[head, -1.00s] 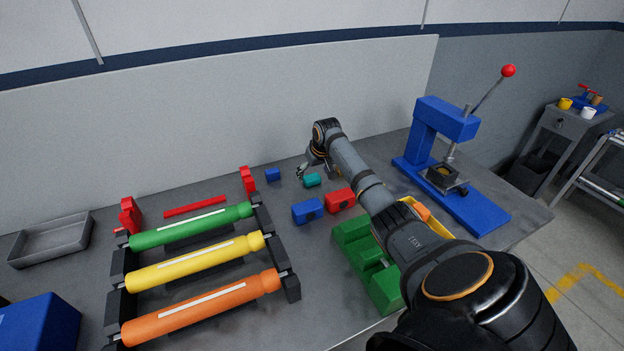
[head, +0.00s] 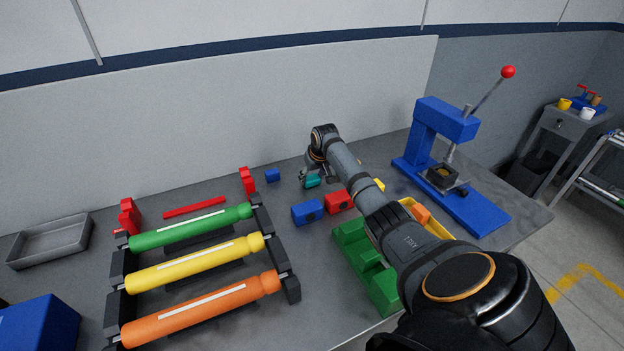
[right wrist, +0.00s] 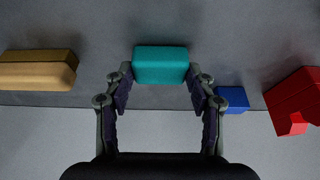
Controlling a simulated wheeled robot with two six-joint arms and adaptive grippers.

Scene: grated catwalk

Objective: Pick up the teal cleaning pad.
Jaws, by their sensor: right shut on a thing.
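The teal cleaning pad (head: 312,181) is a small rounded block on the grey bench, toward the back wall. In the right wrist view the pad (right wrist: 160,64) sits between the fingertips of my right gripper (right wrist: 160,76), one finger on each side. The right gripper (head: 309,178) is shut on the pad in the head view too, where the wrist partly hides it. I cannot tell whether the pad is clear of the bench. My left gripper is not in view.
A small blue block (head: 272,175) lies left of the pad. A larger blue block (head: 307,212) and a red block (head: 338,201) lie in front. A rack with colored rollers (head: 195,270) stands left, a blue press (head: 440,135) right. A tan block (right wrist: 36,72) shows in the wrist view.

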